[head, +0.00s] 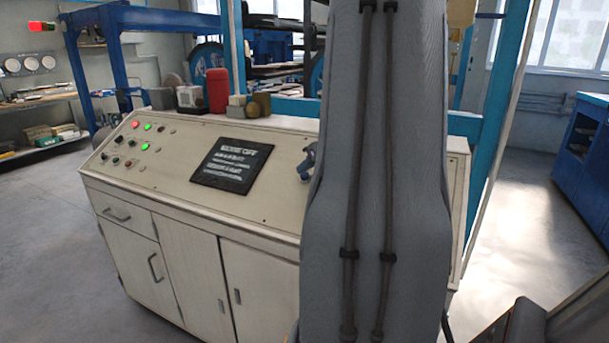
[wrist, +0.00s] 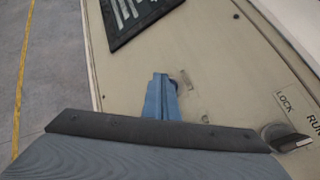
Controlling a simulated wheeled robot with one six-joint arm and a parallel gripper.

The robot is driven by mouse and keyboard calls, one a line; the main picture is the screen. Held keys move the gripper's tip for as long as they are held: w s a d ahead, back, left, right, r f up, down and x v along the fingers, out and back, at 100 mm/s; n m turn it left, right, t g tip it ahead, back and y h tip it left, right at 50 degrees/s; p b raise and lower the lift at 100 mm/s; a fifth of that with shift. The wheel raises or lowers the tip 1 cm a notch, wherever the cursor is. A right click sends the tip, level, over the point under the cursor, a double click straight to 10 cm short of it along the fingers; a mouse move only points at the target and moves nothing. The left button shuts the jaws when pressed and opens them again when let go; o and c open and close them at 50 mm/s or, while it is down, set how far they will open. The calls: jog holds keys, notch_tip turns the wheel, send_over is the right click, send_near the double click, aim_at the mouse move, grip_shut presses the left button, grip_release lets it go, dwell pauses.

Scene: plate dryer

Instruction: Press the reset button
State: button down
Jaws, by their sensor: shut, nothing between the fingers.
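My gripper (wrist: 160,82) is shut and empty, its two blue-grey fingers together over the beige panel of the control console (wrist: 215,60). A small dark round part (wrist: 174,84) shows just beside the fingertips, partly hidden by them. I cannot tell whether it is the reset button or whether the fingers touch it. In the head view, the console (head: 200,232) has a sloped top with several lit and dark buttons (head: 140,137) at its left end. No button there has a readable reset label. My arm hides the right part of the console top.
A black text sign (head: 232,164) lies on the panel, also in the wrist view (wrist: 140,15). A rotary switch (wrist: 288,138) marked LOCK and RUN is right of my gripper. A red canister (head: 217,90) and small containers stand behind the panel. Floor at left is open.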

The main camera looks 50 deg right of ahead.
jog(key=shift+r, duration=0.1)
jog(key=r+p, duration=0.1)
jog(key=a+r+p, duration=0.2)
jog(key=r, duration=0.1)
jog(key=shift+s+a, duration=0.2)
jog(key=shift+s, duration=0.15)
dwell(1.0)
jog(key=s+a+f+n+g+y, duration=0.1)
jog(key=a+f+n+g+y, duration=0.2)
jog(key=a+n, duration=0.85)
jog(key=a+f+n+g+y, duration=0.15)
jog(key=a+f+n, duration=0.4)
jog(key=a, duration=1.05)
jog(key=s+a+f+n+g+h, duration=0.1)
jog(key=s+a+n+g, duration=0.1)
jog(key=s+a+n, duration=0.4)
jog(key=s+a+f+n+g+h, duration=0.2)
jog(key=s+a+n, duration=0.3)
jog(key=a+n, duration=0.4)
jog(key=n, duration=0.6)
jog(key=shift+s+a, duration=0.15)
jog(key=shift+s, duration=0.25)
